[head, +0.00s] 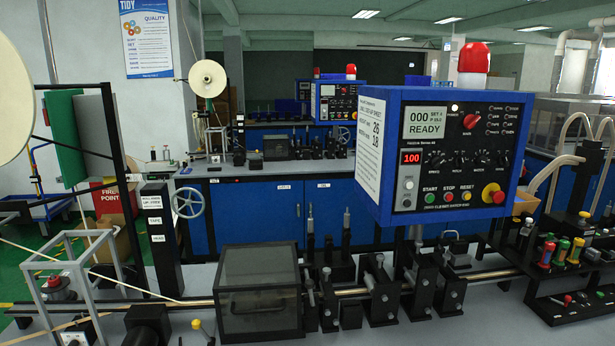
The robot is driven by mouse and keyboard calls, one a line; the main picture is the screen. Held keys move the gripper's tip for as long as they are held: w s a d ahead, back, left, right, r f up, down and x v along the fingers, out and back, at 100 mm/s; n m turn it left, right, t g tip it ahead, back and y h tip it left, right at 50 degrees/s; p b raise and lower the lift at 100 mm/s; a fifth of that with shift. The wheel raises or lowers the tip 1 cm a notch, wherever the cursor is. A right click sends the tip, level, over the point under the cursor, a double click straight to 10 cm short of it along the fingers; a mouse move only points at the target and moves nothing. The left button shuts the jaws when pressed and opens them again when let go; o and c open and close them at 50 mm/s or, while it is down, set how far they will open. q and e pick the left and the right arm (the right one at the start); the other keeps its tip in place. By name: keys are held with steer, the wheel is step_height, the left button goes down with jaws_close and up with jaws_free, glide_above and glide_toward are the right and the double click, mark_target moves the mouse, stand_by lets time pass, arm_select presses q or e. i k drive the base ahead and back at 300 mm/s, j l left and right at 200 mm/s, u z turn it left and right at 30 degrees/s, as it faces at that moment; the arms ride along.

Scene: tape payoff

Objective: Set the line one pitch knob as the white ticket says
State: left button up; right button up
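A blue control box (452,206) stands at right centre. Neither of my grippers is in view.
A red readout (411,157) shows "100". A red emergency button (493,194) is at the box's lower right. A dark lidded box (258,292) and black clamps (381,290) stand along a rail below. A similar blue box (333,100) stands behind.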

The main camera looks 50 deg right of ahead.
mark_target(459, 160)
steer(key=z, duration=2.35)
